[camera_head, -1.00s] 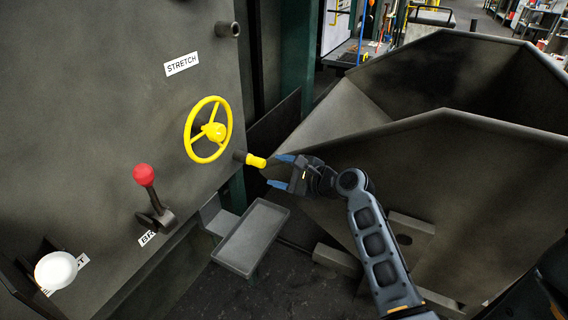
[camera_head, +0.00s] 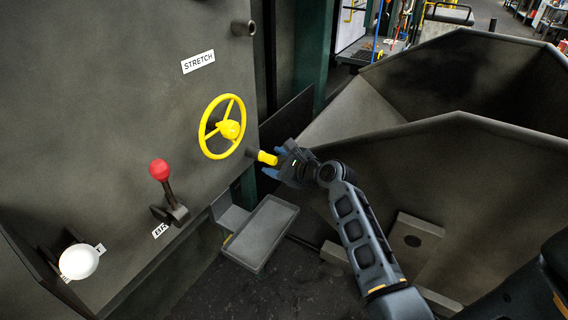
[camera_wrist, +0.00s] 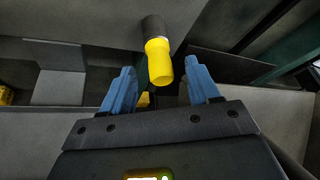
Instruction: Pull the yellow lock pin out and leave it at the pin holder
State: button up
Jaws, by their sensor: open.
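The yellow lock pin (camera_head: 267,158) sticks out to the right from a dark socket (camera_head: 251,153) in the machine panel, below the handwheel. In the wrist view the pin (camera_wrist: 159,62) points toward me, its end close to the space between the blue fingertips. My gripper (camera_head: 273,162) is open and empty, its fingers at the pin's outer end. In the wrist view my gripper (camera_wrist: 161,78) has one finger on each side of the pin, with gaps visible. The pin holder cannot be told for sure; an empty open tube (camera_head: 244,28) juts from the panel's upper edge.
A yellow handwheel (camera_head: 222,127) is just above left of the pin. A red-knobbed lever (camera_head: 160,171) and a white knob (camera_head: 79,262) are farther left. A grey tray (camera_head: 262,234) sits below. A large dark bin (camera_head: 440,160) stands on the right.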

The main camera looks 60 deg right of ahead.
jog(key=shift+w, duration=0.15)
grip_shut()
dwell(0.9)
